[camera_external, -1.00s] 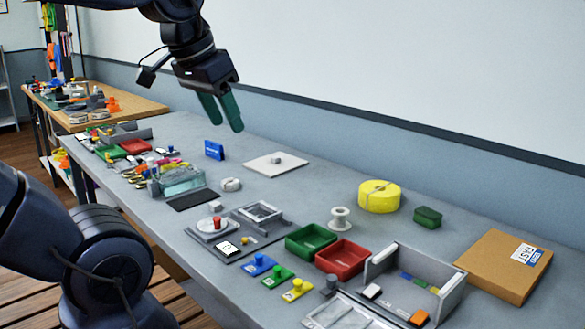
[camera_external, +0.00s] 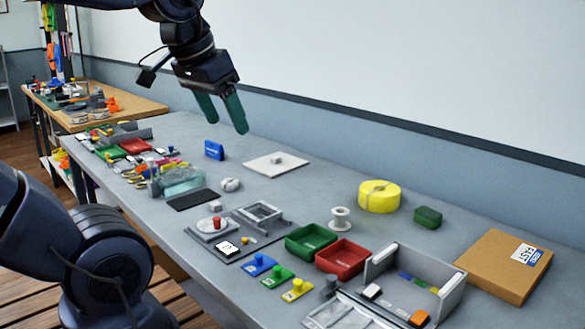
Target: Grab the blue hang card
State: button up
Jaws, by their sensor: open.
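A small blue upright item with white print (camera_external: 214,150) stands on the grey table, left of the white square plate. It may be the blue hang card, but it is too small to be sure. My gripper (camera_external: 226,122) points down above the table with its two green fingers spread apart. It is open and empty. Its fingertips appear just above and to the right of the blue item in the picture, apart from it. The exact height and depth gap cannot be told.
A white plate (camera_external: 276,165) lies right of the blue item. A clear bin (camera_external: 182,182) and clutter stand to its front left. A yellow roll (camera_external: 379,196), green tray (camera_external: 311,240), red tray (camera_external: 342,259) and cardboard box (camera_external: 503,265) are further right. The wall (camera_external: 330,150) runs behind.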

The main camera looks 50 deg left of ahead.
jog(key=o, duration=0.6)
jog(key=w+a+r, duration=0.3)
jog(key=w+a, duration=0.2)
jog(key=w, duration=0.4)
jog(key=w+a+r, duration=0.2)
jog(key=w+a, duration=0.2)
jog(key=w, duration=0.6)
jog(key=w+a+f, duration=0.3)
jog(key=w+a, duration=1.1)
jog(key=a, duration=0.2)
send_near(216, 147)
jog(key=w+a, duration=0.1)
jog(key=a, duration=0.1)
jog(key=shift+n, duration=0.3)
jog(key=shift+a+x, duration=0.2)
jog(key=shift+x, duration=2.55)
jog(key=shift+a+x, duration=0.15)
jog(key=shift+x, duration=2.6)
